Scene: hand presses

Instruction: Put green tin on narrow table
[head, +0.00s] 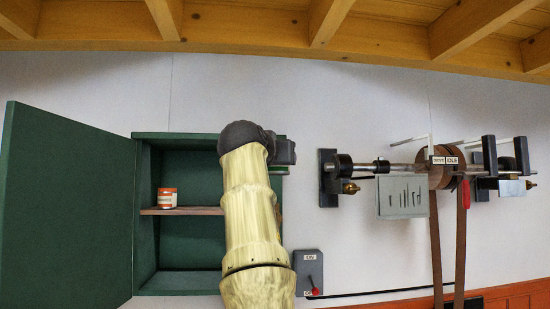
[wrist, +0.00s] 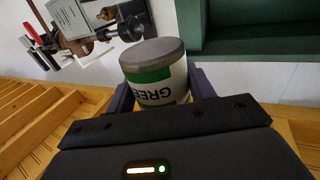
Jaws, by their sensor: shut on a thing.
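The green tin (wrist: 158,72) shows in the wrist view, with a grey lid, a white and green body and part of a label reading upside down. My gripper (wrist: 163,92) is shut on it, with one dark finger on each side. The tin's far end is hidden behind the gripper body. In the head view my arm rises in front of the green cabinet, and the tin is hidden there. No narrow table can be made out in either view.
The open green wall cabinet (head: 146,240) has a wooden shelf (head: 195,211) bearing an orange-and-white tin (head: 167,197). Its door (head: 68,205) stands open to the left. A switch box (head: 308,272) and a belt-driven shaft (head: 405,167) are on the wall to the right.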

